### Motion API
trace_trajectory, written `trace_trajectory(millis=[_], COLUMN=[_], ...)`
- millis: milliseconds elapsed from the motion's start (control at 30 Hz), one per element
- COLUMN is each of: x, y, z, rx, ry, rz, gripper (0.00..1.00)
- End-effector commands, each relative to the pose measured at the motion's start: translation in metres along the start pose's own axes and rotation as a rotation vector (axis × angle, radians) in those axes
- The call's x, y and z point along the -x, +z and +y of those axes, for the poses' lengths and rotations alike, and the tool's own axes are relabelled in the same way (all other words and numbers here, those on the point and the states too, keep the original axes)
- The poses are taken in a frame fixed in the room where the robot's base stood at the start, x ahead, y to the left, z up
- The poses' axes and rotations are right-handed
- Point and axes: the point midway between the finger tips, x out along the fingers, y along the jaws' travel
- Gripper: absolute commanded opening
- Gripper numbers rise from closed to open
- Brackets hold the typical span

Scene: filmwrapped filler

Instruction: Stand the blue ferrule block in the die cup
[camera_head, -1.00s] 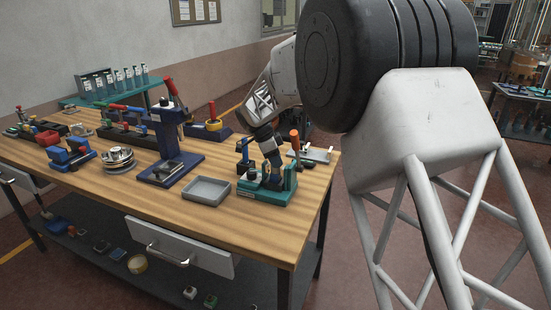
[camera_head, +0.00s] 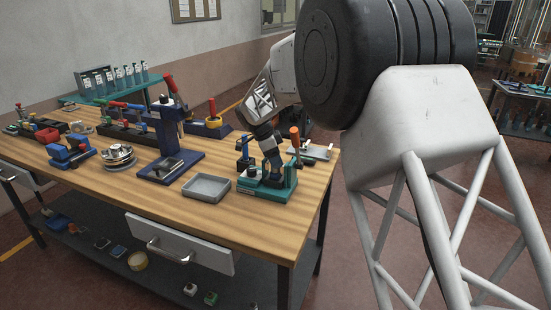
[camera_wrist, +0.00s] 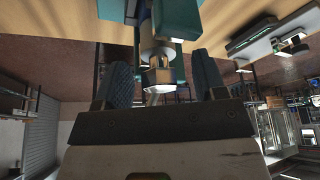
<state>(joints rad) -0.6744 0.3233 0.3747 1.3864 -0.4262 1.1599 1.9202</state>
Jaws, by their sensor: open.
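My gripper (camera_head: 275,168) reaches down over the green fixture (camera_head: 286,189) at the right end of the bench. In the wrist view my gripper (camera_wrist: 162,72) is open, its two dark ridged fingers apart. A pale metal, cylinder-like part (camera_wrist: 158,54) with a brass-toned end shows in the gap between the fingers, with space on both sides. A green body of the fixture (camera_wrist: 178,20) lies just beyond it. I cannot pick out the blue ferrule block or the die cup for certain; my gripper hides part of the fixture.
An empty grey tray (camera_head: 206,187) lies left of the fixture. A blue press (camera_head: 170,140) and stacked metal discs (camera_head: 118,157) stand further left. An orange-handled tool (camera_head: 295,138) rises close behind my gripper. Bare wood (camera_head: 250,225) lies in front.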

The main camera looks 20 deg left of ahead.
Motion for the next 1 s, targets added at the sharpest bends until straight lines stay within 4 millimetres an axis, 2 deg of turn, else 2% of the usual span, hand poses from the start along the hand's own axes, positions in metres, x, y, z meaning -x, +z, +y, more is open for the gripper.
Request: trace_trajectory(millis=[167,600,800,1000], x=[0.013,0.066,0.075,0.076], y=[0.0,0.0,0.0,0.0], z=[0.0,0.0,0.0,0.0], rx=[0.0,0.0,0.0,0.0], ry=[-0.001,-0.002,-0.001,-0.001], rz=[0.0,0.0,0.0,0.0], gripper=[0.65,0.65,0.65,0.65])
